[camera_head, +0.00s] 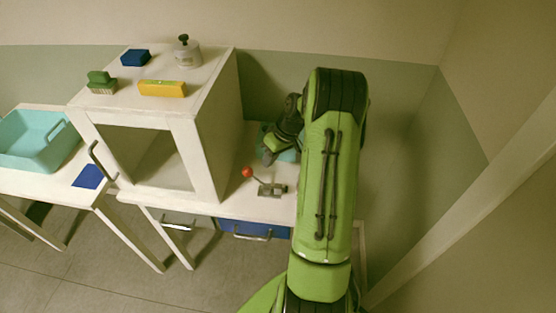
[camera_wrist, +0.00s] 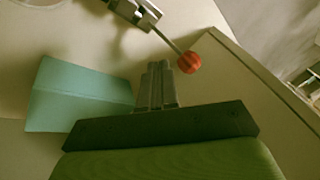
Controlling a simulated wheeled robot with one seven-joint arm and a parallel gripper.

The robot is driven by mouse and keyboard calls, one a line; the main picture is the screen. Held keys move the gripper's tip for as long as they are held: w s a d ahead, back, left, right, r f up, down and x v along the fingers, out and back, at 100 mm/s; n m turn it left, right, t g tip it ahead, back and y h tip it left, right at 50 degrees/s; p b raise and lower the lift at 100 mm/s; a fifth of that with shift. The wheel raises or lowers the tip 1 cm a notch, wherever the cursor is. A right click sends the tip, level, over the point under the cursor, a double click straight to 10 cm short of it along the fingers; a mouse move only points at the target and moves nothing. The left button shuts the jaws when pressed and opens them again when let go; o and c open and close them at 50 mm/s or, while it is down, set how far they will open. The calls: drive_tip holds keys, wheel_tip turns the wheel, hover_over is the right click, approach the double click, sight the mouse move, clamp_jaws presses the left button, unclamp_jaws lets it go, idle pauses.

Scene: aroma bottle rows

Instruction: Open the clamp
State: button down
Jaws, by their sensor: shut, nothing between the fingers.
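The clamp (camera_head: 272,189) is a small metal toggle clamp on the white table, right of the cabinet. Its lever slants up and left from the metal body to a red ball knob (camera_head: 247,172). In the wrist view, the clamp body (camera_wrist: 137,12) is at the top, and its rod leads to the red knob (camera_wrist: 189,62). My gripper (camera_head: 268,157) is beyond the clamp in the head view, above the table. In the wrist view its shut, empty fingers (camera_wrist: 158,68) point towards the lever, with the knob just to their right, apparently not held.
A teal object (camera_wrist: 75,95) lies left of my fingers in the wrist view. A blue drawer (camera_head: 254,230) is below.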

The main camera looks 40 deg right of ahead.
sight(254, 177)
drive_tip(key=shift+w+a+f+g+h+p, duration=0.25)
drive_tip(key=shift+w+a+g+h, duration=0.35)
drive_tip(key=shift+w+a+g, duration=0.35)
drive_tip(key=shift+w+a+f+g+h+p, duration=0.2)
drive_tip(key=shift+w+a+g+h, duration=0.45)
drive_tip(key=shift+w, duration=0.5)
